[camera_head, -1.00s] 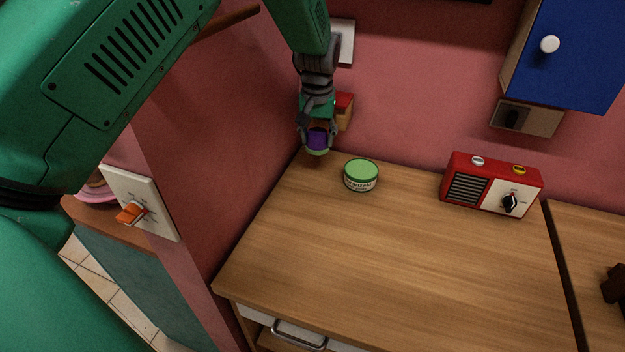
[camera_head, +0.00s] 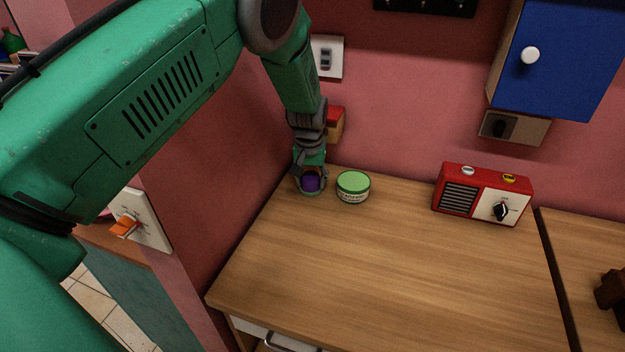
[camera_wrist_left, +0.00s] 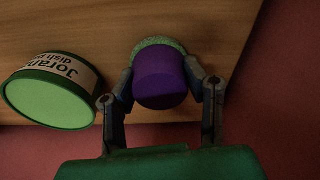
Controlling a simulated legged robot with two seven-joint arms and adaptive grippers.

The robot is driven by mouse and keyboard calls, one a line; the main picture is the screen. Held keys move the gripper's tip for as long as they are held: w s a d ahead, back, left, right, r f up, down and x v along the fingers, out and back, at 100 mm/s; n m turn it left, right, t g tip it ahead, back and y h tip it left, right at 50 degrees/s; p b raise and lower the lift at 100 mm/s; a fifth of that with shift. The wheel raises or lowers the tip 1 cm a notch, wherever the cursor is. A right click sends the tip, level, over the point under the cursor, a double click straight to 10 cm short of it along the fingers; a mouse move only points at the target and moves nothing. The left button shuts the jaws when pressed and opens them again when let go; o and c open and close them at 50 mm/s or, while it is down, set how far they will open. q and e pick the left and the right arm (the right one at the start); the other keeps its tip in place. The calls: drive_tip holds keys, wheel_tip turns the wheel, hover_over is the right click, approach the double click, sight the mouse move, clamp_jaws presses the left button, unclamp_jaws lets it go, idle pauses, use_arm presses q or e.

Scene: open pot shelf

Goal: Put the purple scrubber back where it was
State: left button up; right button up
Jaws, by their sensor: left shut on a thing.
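The purple scrubber (camera_head: 311,182) has a purple body and a pale green scrubbing end. It is at the back left corner of the wooden counter, left of the green tin. My left gripper (camera_head: 311,186) is shut on it from above, with the green end downward, at or just above the counter; I cannot tell if it touches. In the left wrist view the scrubber (camera_wrist_left: 160,80) sits between the two fingers (camera_wrist_left: 165,88). The green tin (camera_head: 353,187), labelled as a dish product, stands close beside it and also shows in the wrist view (camera_wrist_left: 52,92). My right gripper is not in view.
A red radio (camera_head: 482,194) stands at the back right of the counter (camera_head: 390,265). A red and wooden box (camera_head: 335,124) is on the back wall behind my gripper. The counter's middle and front are clear.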

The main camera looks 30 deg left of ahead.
sight(306, 178)
use_arm(q)
drive_tip(key=o, duration=1.1)
drive_tip(key=shift+s+a+f, duration=0.1)
drive_tip(key=shift+a, duration=0.2)
drive_tip(key=shift+o, duration=0.6)
drive_tip(key=shift+s+a+f, duration=0.1)
drive_tip(key=shift+a+f, duration=0.1)
drive_tip(key=shift+a, duration=0.5)
drive_tip(key=shift+d+r, duration=0.1)
drive_tip(key=shift+d, duration=0.5)
drive_tip(key=shift+d+r, duration=0.1)
drive_tip(key=shift+r, duration=0.55)
drive_tip(key=r, duration=0.7)
drive_tip(key=s+r, duration=0.1)
drive_tip(key=r, duration=0.2)
drive_tip(key=shift+d+r, duration=0.1)
drive_tip(key=shift+r, duration=0.15)
drive_tip(key=shift+d+r, duration=0.1)
drive_tip(key=shift+r, duration=0.25)
